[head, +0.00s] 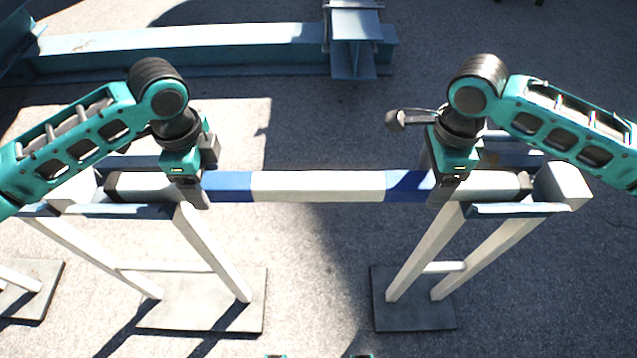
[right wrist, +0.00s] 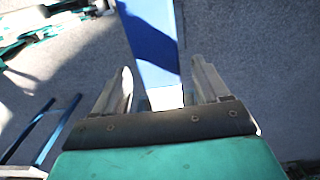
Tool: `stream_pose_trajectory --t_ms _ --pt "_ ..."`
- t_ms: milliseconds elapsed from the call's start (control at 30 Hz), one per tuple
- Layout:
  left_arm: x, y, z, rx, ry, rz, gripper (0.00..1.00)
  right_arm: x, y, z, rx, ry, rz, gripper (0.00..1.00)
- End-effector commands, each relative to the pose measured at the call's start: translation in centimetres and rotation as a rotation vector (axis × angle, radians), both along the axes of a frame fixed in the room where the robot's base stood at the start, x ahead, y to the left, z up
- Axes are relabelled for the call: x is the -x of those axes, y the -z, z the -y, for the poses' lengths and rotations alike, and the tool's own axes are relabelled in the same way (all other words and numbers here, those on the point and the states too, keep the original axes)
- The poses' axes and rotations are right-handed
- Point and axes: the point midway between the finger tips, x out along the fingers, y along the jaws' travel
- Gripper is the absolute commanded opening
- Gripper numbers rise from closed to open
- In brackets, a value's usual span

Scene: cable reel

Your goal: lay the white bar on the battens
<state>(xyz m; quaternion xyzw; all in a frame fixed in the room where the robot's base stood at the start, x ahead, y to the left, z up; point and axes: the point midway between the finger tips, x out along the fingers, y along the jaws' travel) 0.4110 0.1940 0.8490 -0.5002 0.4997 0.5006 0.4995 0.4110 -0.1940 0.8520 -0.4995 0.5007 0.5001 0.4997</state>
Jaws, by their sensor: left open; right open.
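The white bar (head: 318,186) lies level across the head view, with a blue band on each side of its white middle and dark end caps. Its ends are over two trestles; whether it touches their tops is hard to tell. My left gripper (head: 194,190) is open at the bar by the left blue band. My right gripper (head: 445,190) is open at the bar by the right blue band. In the right wrist view the bar (right wrist: 152,40) runs between the two spread fingers (right wrist: 165,90). Pale blocks, perhaps the battens, show at the left (head: 78,192) and right (head: 562,187) trestle tops.
The left trestle (head: 205,250) and right trestle (head: 425,250) have white legs on grey base plates. A teal steel beam (head: 180,48) lies behind on the asphalt. The ground between the trestles is clear.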

Motion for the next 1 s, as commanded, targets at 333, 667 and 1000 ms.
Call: stream_pose_trajectory --t_ms 333,667,1000 --pt "0.0 1.45 0.01 0.0 0.001 0.001 0.74 -0.02 1.45 -0.03 -0.001 -0.001 0.002 0.74" --pt "0.01 1.41 0.03 0.0 0.001 0.0 0.58 -0.02 1.41 -0.03 0.0 -0.001 0.001 0.58" --pt "0.01 1.39 0.03 0.0 0.001 0.0 0.26 -0.02 1.39 -0.02 0.0 0.0 0.002 0.26"
